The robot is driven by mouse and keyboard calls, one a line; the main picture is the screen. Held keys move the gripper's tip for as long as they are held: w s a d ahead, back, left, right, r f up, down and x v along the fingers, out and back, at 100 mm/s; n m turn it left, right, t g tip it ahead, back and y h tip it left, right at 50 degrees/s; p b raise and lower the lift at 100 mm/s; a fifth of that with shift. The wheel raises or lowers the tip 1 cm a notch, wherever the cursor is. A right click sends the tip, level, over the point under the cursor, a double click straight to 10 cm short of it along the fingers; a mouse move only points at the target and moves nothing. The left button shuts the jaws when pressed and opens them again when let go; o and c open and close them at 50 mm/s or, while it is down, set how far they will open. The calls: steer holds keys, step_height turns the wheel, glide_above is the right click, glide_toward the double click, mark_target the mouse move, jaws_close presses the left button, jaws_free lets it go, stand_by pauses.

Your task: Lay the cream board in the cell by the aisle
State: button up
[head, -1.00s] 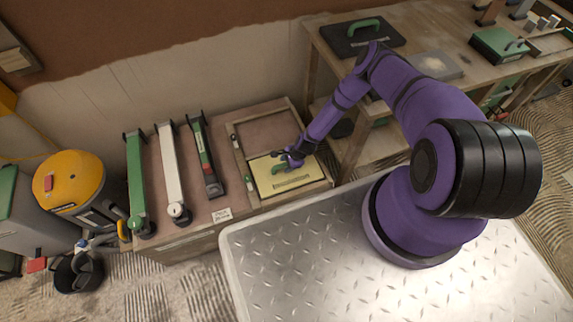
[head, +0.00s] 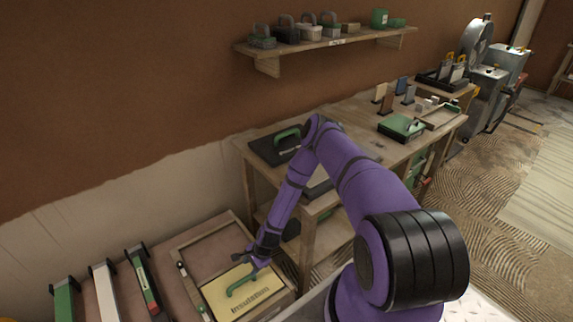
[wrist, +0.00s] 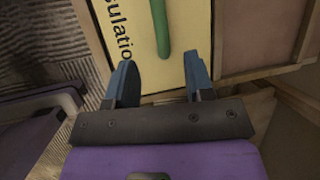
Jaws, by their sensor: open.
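The cream board (head: 217,300) lies flat in the near cell of a two-cell wooden frame (head: 268,308) on the bench in the head view. It has a green handle (head: 241,283) and dark lettering, partly readable as "Insulation". The board also fills the upper middle of the wrist view (wrist: 200,45). The other cell (head: 205,248) is empty, with a bare brownish floor. My gripper (head: 255,263) is just by the handle's end. In the wrist view my gripper (wrist: 160,72) has its blue fingers wide apart, with nothing between them, and the handle (wrist: 160,25) reaches toward the gap.
Several long tools, green and white (head: 104,285), lie left of the frame. A wooden table (head: 352,125) stands to the right, holding a dark board with a green handle (head: 278,145) and a green case (head: 401,127). A wall shelf (head: 325,42) holds several small containers.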

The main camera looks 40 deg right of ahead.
steer(key=w+d+r+n+h, duration=0.1)
steer(key=w+d+r+n, duration=0.15)
steer(key=r, duration=1.05)
steer(key=w+d+r+n+h, duration=0.15)
steer(key=w+r+n, duration=0.25)
steer(key=r, duration=0.9)
steer(key=w+d+r+n, duration=0.2)
steer(key=w+r+n, duration=0.1)
steer(key=r, duration=1.1)
steer(key=s+a+r+n+t+h, duration=0.1)
steer(key=s+r+n, duration=0.1)
steer(key=s+r, duration=0.6)
steer(key=s+a+r+n+h, duration=0.1)
steer(key=s+r, duration=0.2)
steer(key=r, duration=0.9)
steer(key=s+a+r+n+t, duration=0.1)
steer(key=s+r+n, duration=0.1)
steer(key=s+r, duration=0.65)
steer(key=s+r+n, duration=0.1)
steer(key=s+r, duration=0.3)
steer(key=s, duration=0.4)
steer(key=s+r+n+t, duration=0.1)
steer(key=s+r+n, duration=0.1)
steer(key=s+r, duration=0.3)
steer(key=s, duration=0.4)
steer(key=shift+a+r, duration=0.3)
steer(key=shift+a, duration=0.05)
